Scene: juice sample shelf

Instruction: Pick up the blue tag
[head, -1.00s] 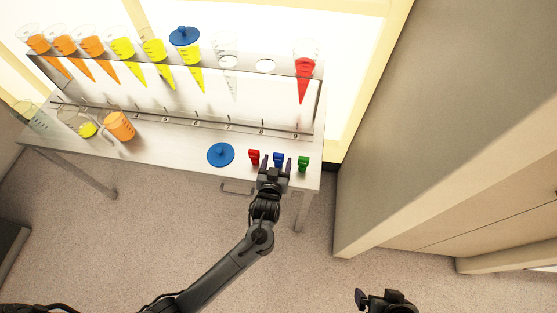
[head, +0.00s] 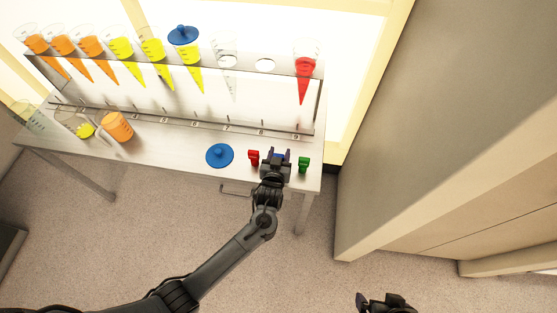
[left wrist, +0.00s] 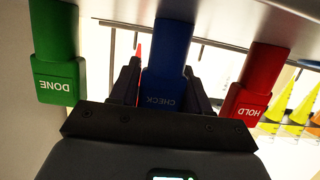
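The blue tag (left wrist: 166,65), marked CHECK, stands on the table edge between a red and a green tag. It also shows as a small blue patch in the head view (head: 278,156). My left gripper (head: 276,155) is at the tag, with one finger on each side of it. In the left wrist view the left gripper (left wrist: 160,85) looks open around the tag; whether either finger touches it is unclear. My right gripper (head: 380,300) is partly in view at the bottom of the head view, away from the table, its opening unclear.
The red HOLD tag (left wrist: 258,80) and green DONE tag (left wrist: 56,60) stand close on either side. A blue lid (head: 220,155) lies to the left. A rack (head: 150,54) of juice cones stands behind; an orange beaker (head: 118,126) is at left.

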